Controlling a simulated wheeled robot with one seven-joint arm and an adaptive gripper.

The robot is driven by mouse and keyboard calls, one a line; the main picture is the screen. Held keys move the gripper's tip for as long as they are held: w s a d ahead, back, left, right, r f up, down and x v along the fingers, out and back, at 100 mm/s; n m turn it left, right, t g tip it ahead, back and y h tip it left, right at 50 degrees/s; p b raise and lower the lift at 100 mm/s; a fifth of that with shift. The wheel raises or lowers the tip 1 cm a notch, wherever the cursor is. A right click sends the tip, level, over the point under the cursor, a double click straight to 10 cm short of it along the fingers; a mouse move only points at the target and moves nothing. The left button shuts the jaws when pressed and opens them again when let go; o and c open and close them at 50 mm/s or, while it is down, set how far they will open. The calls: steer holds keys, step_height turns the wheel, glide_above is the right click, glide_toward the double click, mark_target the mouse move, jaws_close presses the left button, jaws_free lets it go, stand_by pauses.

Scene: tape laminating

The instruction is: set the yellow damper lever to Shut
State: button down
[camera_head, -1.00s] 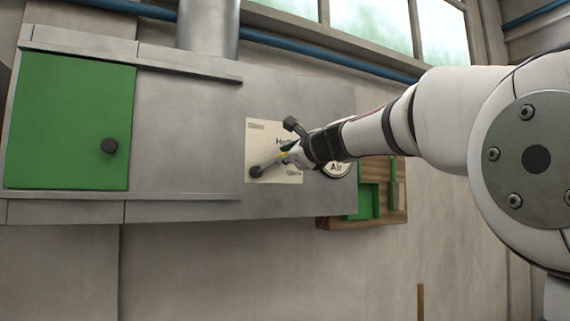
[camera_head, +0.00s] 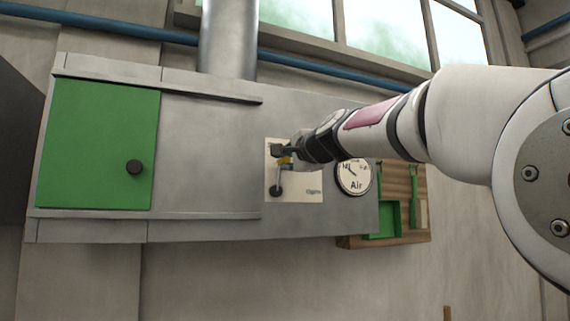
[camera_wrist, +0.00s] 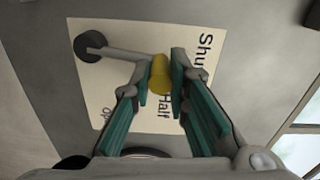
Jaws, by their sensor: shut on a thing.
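The yellow damper lever is a grey arm on a dark round pivot (camera_head: 276,190), with a yellow knob (camera_wrist: 160,75) at its free end. It is mounted on a cream plate (camera_head: 296,188) marked Shut, Half and Open. In the head view the lever stands nearly upright from the pivot. In the wrist view it points between the words Shut and Half. My gripper (camera_wrist: 160,82) is shut on the yellow knob, with a teal-lined finger on each side. In the head view my gripper (camera_head: 286,156) hides part of the plate and its upper words.
A round Air gauge (camera_head: 353,177) sits just right of the plate, under my arm. A green door (camera_head: 97,145) with a dark knob is at the left. A wooden rack (camera_head: 395,240) with a green tray and a green-handled tool hangs at the right.

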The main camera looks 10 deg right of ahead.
steer(key=shift+s+a+r+n, duration=0.15)
steer(key=shift+a+n, duration=0.35)
steer(key=shift+n, duration=0.3)
steer(key=c, duration=1.5)
jaws_free()
steer(key=shift+c, duration=0.2)
steer(key=s+d, duration=0.2)
steer(key=s, duration=0.9)
steer(key=shift+s, duration=0.4)
